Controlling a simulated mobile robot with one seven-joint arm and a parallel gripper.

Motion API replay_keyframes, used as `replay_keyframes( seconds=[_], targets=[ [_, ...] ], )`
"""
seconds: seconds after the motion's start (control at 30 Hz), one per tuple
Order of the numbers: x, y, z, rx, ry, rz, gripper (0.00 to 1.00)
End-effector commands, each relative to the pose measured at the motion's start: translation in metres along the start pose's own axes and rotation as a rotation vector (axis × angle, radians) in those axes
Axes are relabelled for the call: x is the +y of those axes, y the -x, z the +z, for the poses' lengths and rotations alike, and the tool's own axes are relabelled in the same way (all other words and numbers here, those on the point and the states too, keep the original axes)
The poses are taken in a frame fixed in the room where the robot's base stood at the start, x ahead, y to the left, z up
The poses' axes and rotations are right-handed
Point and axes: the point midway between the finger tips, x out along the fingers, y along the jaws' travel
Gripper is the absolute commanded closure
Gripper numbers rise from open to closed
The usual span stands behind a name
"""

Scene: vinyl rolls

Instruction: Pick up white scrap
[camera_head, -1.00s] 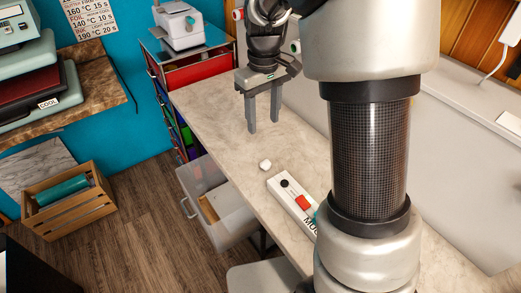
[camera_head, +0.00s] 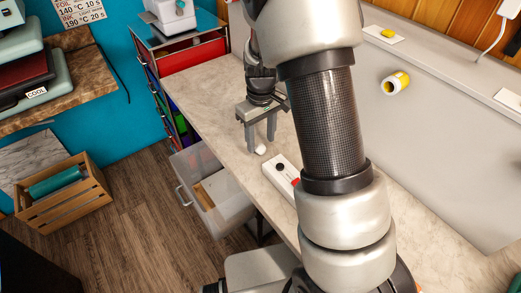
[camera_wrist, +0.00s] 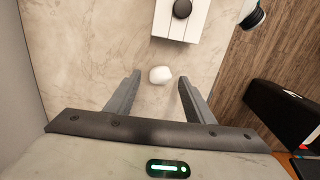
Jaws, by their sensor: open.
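The white scrap (camera_head: 261,150) is a small rounded white lump on the marble-patterned counter (camera_head: 216,92). In the wrist view the scrap (camera_wrist: 160,75) lies just ahead of my gripper (camera_wrist: 158,82), roughly midway between the fingertips, with clear gaps to both fingers. In the head view my gripper (camera_head: 261,147) points down at the scrap, its fingers open and empty. I cannot tell the exact height of the fingertips above the counter.
A white block with a black knob (camera_head: 280,168) stands close to the scrap. An open clear drawer (camera_head: 212,190) juts out below the counter's left edge. A yellow roll (camera_head: 396,83) is at the wall side. A wooden crate (camera_head: 66,198) stands on the floor.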

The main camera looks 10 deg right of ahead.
Motion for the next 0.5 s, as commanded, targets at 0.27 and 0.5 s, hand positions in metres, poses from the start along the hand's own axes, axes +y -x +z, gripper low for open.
replay_keyframes(
  seconds=[0.27,0.5],
  targets=[
    [-0.0007,-0.0173,-0.0005,0.001,0.002,0.000,0.52],
    [-0.0008,-0.0171,-0.0005,0.001,0.001,0.000,0.80]
  ],
)
